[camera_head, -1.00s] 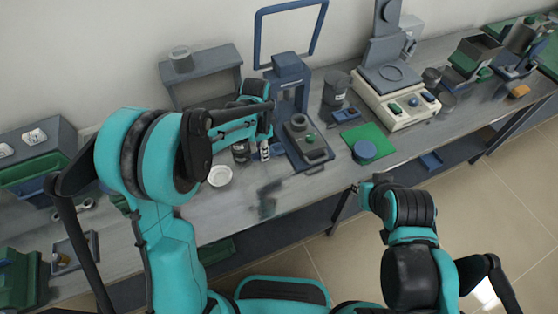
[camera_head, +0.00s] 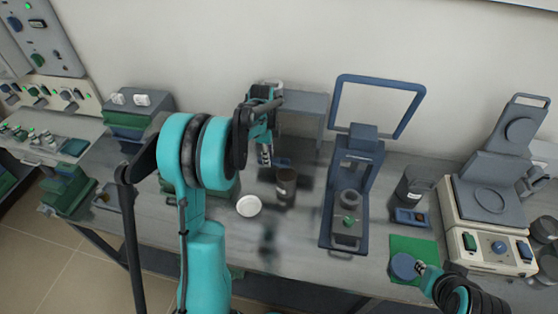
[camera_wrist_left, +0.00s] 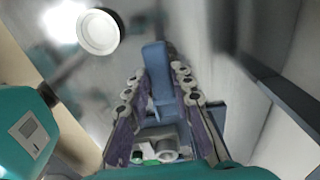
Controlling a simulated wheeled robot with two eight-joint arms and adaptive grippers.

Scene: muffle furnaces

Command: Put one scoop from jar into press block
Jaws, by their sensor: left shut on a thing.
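My left gripper (camera_head: 265,158) points down behind and left of the dark jar (camera_head: 286,185), apart from it. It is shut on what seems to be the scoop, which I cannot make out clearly. In the left wrist view, a blue part (camera_wrist_left: 155,65) shows between the fingers; I cannot tell whether it is held.
A white round dish (camera_head: 249,206) lies left of the jar. A grey stand (camera_head: 303,105) is behind my left gripper. The blue press frame (camera_head: 366,140) rises between the jar and a dark canister (camera_head: 413,188). A balance-like device (camera_head: 490,250) stands at the right.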

